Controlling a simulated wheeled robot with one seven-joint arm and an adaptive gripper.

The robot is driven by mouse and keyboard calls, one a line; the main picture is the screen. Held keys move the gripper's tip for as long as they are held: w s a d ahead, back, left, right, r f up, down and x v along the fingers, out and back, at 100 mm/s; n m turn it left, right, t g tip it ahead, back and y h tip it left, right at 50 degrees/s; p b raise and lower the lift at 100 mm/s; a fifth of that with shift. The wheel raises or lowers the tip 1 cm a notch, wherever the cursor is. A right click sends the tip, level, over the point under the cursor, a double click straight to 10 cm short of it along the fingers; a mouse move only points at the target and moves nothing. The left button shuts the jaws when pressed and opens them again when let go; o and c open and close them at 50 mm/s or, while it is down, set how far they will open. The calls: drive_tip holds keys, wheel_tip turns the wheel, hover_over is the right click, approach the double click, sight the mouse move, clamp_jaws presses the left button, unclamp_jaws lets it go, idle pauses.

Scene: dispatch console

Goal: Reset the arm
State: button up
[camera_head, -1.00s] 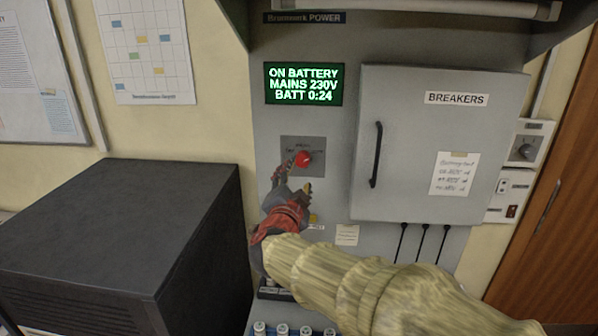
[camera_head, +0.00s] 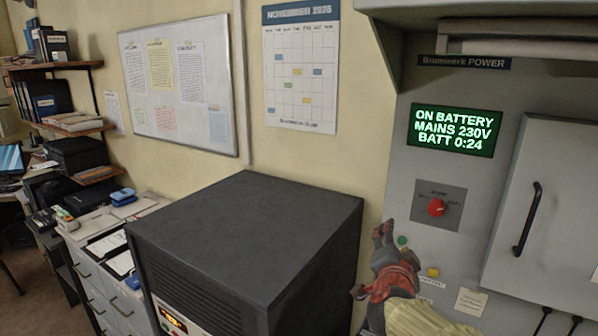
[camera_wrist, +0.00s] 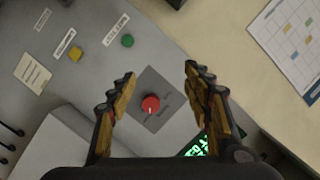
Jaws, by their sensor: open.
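My arm's gripper (camera_head: 383,230) is open and empty, just below and left of the red knob (camera_head: 437,208) on the grey power panel. In the wrist view the open fingers (camera_wrist: 160,73) stand on either side of the red knob (camera_wrist: 150,104), which lies on its dark square plate, with nothing held between them. The knob's plate labels are too small to read. The green display (camera_head: 453,130) reads "ON BATTERY, MAINS 230V, BATT 0:24". It is partly hidden in the wrist view.
A closed grey breaker door (camera_head: 560,210) with a black handle (camera_head: 527,219) is at the right. A green button (camera_wrist: 127,41) and a yellow button (camera_wrist: 76,54) sit near the knob. A large dark cabinet (camera_head: 250,230) stands left of the panel. Shelves and drawers are farther left.

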drive_tip(key=s+a+f+n+g+y, duration=0.1)
drive_tip(key=s+a+f+n+y, duration=0.1)
drive_tip(key=a+f+n+y, duration=0.45)
drive_tip(key=s+a+f+n+g+y, duration=0.2)
drive_tip(key=s+a+f+n+g, duration=0.25)
drive_tip(key=s+a, duration=0.45)
drive_tip(key=s+d+n+g+h, duration=0.1)
drive_tip(key=s+d, duration=0.2)
drive_tip(key=s, duration=0.3)
drive_tip(key=s+d+g, duration=0.1)
drive_tip(key=s+d, duration=0.2)
drive_tip(key=s, duration=0.4)
drive_tip(key=s+d+f+n+g+h, duration=0.1)
drive_tip(key=s+d+g, duration=0.1)
drive_tip(key=s, duration=0.4)
drive_tip(key=shift+s+d+n+h, duration=0.3)
drive_tip(key=shift+s+d+h, duration=0.05)
drive_tip(key=shift+d, duration=0.2)
